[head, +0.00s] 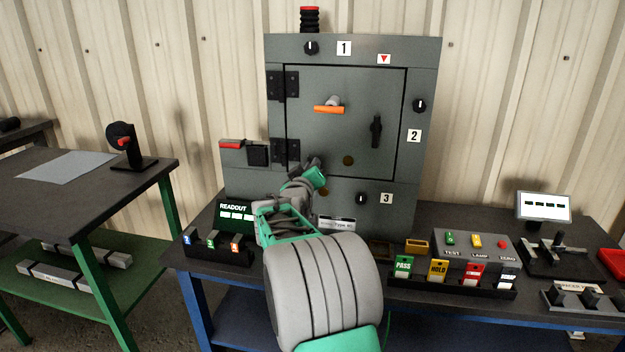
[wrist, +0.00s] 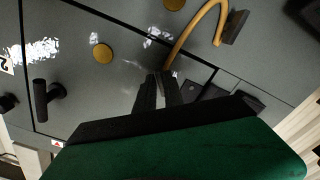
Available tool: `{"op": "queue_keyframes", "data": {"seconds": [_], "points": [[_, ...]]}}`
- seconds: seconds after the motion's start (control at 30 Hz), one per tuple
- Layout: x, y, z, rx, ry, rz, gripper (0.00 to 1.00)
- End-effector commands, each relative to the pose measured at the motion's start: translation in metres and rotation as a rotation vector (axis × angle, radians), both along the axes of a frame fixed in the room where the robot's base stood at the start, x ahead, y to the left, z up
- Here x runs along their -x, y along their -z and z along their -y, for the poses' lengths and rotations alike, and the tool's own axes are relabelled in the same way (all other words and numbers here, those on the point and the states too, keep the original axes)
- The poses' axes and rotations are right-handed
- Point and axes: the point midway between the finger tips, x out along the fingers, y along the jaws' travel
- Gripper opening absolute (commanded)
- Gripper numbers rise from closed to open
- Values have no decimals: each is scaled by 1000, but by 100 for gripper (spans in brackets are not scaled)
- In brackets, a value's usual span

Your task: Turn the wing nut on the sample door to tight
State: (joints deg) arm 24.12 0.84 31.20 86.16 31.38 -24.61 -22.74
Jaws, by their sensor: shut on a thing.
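The grey sample door (head: 350,80) is shut in the cabinet front, with black hinges at its left. My gripper (head: 314,163) is at the lower left of this door. In the wrist view my black gripper fingers (wrist: 158,78) are close together against the door (wrist: 125,75), shut on a small part that I take to be the wing nut. The fingers hide nearly all of it, so its angle cannot be told. A black handle (head: 376,131) on the right of the door is upright; it also shows in the wrist view (wrist: 42,98).
An orange bar on a grey hub (head: 329,109) stands out from the upper door. A brass disc (wrist: 102,53) and a curved orange tube (wrist: 200,25) are near the fingers. Black knobs surround the door. A control box (head: 475,244) and colored tags (head: 438,269) crowd the bench at right.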

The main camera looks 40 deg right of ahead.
Motion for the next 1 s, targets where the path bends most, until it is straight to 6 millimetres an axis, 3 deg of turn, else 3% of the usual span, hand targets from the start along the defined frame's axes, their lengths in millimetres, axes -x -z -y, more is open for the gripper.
{"op": "queue_keyframes", "data": {"seconds": [0.03, 0.5, 1.0], "points": [[0, 7, 0, -26, 2, 36, 0], [-1, 6, -1, -267, 1, 346, 0], [-2, 3, -2, -363, 2, 470, 0]]}}
